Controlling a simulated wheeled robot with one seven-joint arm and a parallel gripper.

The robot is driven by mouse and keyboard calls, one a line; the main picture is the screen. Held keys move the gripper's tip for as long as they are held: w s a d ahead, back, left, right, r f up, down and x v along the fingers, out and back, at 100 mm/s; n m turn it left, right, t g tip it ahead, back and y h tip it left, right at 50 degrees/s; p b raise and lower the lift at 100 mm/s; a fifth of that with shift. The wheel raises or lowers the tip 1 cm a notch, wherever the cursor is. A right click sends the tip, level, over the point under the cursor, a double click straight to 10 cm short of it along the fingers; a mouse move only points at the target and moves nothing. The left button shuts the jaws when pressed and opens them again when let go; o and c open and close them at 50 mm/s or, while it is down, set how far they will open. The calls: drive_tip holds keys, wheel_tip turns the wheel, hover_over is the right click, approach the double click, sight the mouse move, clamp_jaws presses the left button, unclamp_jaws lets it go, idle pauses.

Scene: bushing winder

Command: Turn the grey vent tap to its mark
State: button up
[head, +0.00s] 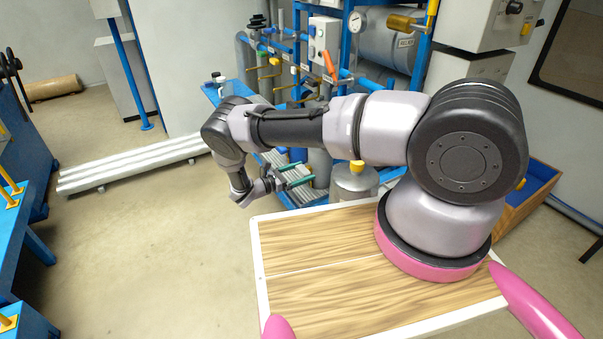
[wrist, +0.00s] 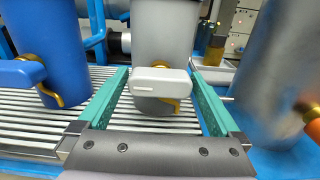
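The grey vent tap (wrist: 160,84) shows in the wrist view as a pale grey, rounded handle lying level across the front of a grey cylinder (wrist: 165,35). A brass-coloured part shows just behind its lower right. My gripper (wrist: 158,72) is open, with one green finger left of the handle and one right of it. A gap seems to remain at each side; I cannot tell whether the fingers reach past the handle in depth. I cannot make out the tap's mark. In the head view my gripper (head: 297,177) reaches toward the pipe rack, and the tap cannot be made out.
In the wrist view a blue cylinder with a blue handle (wrist: 22,73) stands at left, and a large grey vessel (wrist: 270,75) stands close at right. A slatted metal grate (wrist: 55,128) lies below. Blue pipework (head: 300,60) rises behind in the head view.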

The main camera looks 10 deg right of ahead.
drive_tip(key=v, duration=1)
drive_tip(key=shift+a, duration=0.35)
drive_tip(key=shift+s, duration=0.1)
